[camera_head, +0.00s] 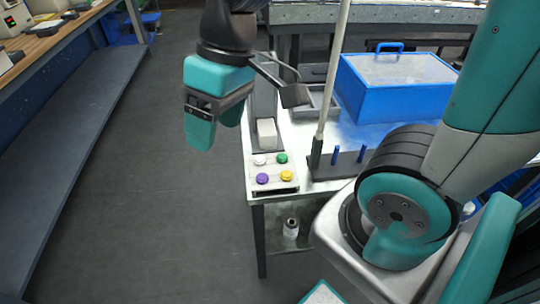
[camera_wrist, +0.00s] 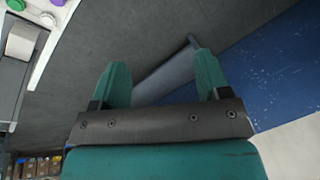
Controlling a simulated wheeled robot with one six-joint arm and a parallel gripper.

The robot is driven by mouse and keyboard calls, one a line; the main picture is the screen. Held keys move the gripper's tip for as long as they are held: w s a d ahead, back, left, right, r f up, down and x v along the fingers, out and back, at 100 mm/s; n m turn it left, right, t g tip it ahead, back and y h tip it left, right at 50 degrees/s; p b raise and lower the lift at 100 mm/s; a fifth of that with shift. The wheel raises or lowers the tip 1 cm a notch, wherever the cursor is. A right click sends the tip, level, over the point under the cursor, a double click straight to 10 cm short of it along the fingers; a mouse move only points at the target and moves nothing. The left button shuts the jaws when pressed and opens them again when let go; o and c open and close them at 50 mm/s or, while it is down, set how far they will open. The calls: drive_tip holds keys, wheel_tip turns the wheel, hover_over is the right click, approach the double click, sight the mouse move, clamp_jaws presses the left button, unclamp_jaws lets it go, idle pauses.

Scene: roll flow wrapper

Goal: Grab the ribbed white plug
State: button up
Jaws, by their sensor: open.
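A small round white plug (camera_head: 260,159) sits at the back left of a group of coloured plugs on a white panel at the table's near left corner. Its ribs are too small to make out. It also shows in the wrist view (camera_wrist: 47,19), near the top left corner. My gripper (camera_head: 216,122) is open and empty, in the air left of the table edge and above the floor. In the wrist view its two teal fingers (camera_wrist: 160,64) are spread apart with only floor and a bench's lower part behind them. The plug lies outside the fingers, to the left.
Green (camera_head: 282,158), purple (camera_head: 262,178) and yellow (camera_head: 287,176) plugs sit close beside the white one. A white block (camera_head: 267,132) in a dark holder stands just behind. A pale upright pole (camera_head: 332,80) and a blue lidded box (camera_head: 395,95) stand further right. Open floor lies left.

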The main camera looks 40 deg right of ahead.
drive_tip(key=w+d+f+m+h+b, duration=0.2)
drive_tip(key=w+d+f+m+b, duration=0.2)
drive_tip(key=w+d+f, duration=0.5)
drive_tip(key=m+h+b, duration=0.1)
drive_tip(key=m+b, duration=0.2)
hover_over(259, 158)
drive_tip(key=f, duration=1.7)
drive_tip(key=shift+s+d, duration=0.1)
drive_tip(key=shift+s, duration=0.2)
drive_tip(key=f, duration=0.6)
drive_tip(key=shift+w+f+b, duration=0.25)
drive_tip(key=shift+w+b, duration=0.1)
drive_tip(key=c, duration=1)
